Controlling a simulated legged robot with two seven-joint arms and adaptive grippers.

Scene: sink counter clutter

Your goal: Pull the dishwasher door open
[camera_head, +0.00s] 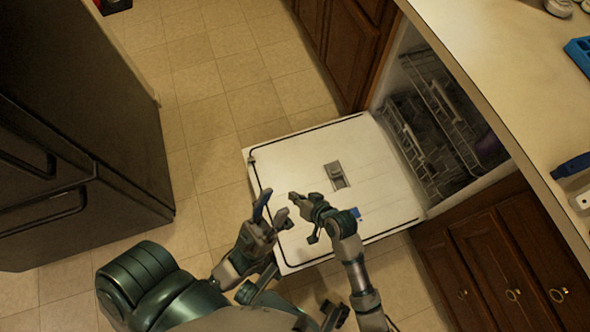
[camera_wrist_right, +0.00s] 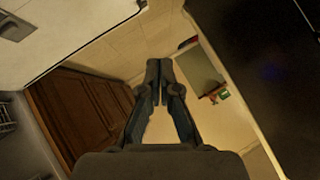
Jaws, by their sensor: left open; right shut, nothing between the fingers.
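The dishwasher door (camera_head: 300,160) is folded down and lies open, about flat, in the head view. Its white inner face, with a small grey dispenser (camera_head: 338,176), points up. The door also shows at the upper left of the right wrist view (camera_wrist_right: 75,35). The dishwasher cavity (camera_head: 405,75) is open, with wire racks (camera_head: 440,120) inside. My left gripper (camera_head: 272,207) is open and empty over the door's near outer part. My right gripper (camera_head: 295,200) is shut and empty beside it, above the door. Its closed fingers show in the right wrist view (camera_wrist_right: 158,70). I cannot tell whether either touches the door.
A black fridge (camera_head: 80,120) stands at the left. Wooden cabinets (camera_head: 500,265) flank the dishwasher under a pale counter (camera_head: 490,50). A blue item (camera_head: 578,52) and a blue-handled tool (camera_head: 570,166) lie on the counter. The tiled floor (camera_head: 220,85) beyond the door is clear.

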